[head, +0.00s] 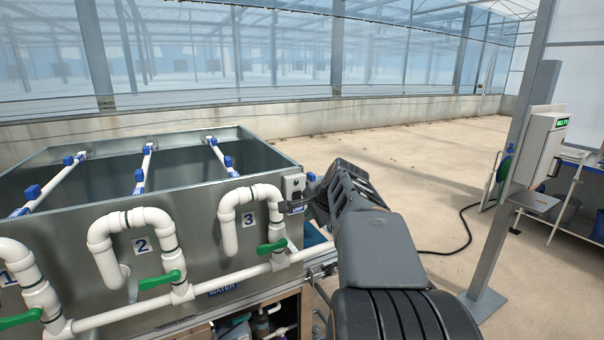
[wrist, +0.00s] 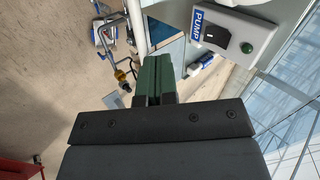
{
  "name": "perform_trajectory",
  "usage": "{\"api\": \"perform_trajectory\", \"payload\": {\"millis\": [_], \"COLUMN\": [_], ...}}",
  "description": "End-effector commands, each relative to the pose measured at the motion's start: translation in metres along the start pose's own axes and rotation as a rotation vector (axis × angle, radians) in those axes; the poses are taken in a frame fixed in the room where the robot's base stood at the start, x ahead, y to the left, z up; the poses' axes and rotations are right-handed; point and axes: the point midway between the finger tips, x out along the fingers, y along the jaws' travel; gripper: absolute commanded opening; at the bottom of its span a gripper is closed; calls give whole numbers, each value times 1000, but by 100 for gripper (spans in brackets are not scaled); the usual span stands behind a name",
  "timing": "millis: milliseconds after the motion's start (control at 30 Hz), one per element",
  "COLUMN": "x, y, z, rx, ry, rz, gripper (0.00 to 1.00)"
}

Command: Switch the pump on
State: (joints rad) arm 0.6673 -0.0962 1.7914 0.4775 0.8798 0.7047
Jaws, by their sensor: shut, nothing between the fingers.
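The grey pump switch box (wrist: 222,30) shows at the upper right of the wrist view, with a blue PUMP label (wrist: 197,25), a black rocker switch (wrist: 209,37) and a round green lamp or button (wrist: 246,48). I cannot tell whether the lamp is lit. In the head view the box (head: 293,184) sits on the tank's right corner. My gripper (wrist: 158,58) is shut and empty; its green fingers are left of and apart from the rocker in the wrist view. In the head view my gripper's tip (head: 290,207) is beside the box, partly hidden by my arm.
The open metal tank (head: 200,195) fills the left side, with white pipes (head: 140,215) and green valve handles (head: 160,281) in front. A metal post with a white control box (head: 537,148) stands at right. The floor (head: 420,160) behind is mostly clear, with a black cable.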

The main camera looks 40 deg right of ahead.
Motion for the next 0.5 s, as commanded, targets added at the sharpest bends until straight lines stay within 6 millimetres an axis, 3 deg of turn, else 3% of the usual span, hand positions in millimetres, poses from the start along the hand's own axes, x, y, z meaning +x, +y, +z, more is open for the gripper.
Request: {"api": "perform_trajectory", "payload": {"millis": [33,133,500], "x": [-16,-28,-34], "y": [-15,-25,-32], "z": [-10,-22,-32], "rx": [34,82,126], "ry": [9,22,31], "rz": [-11,-29,-47], "gripper": [0,0,0]}}
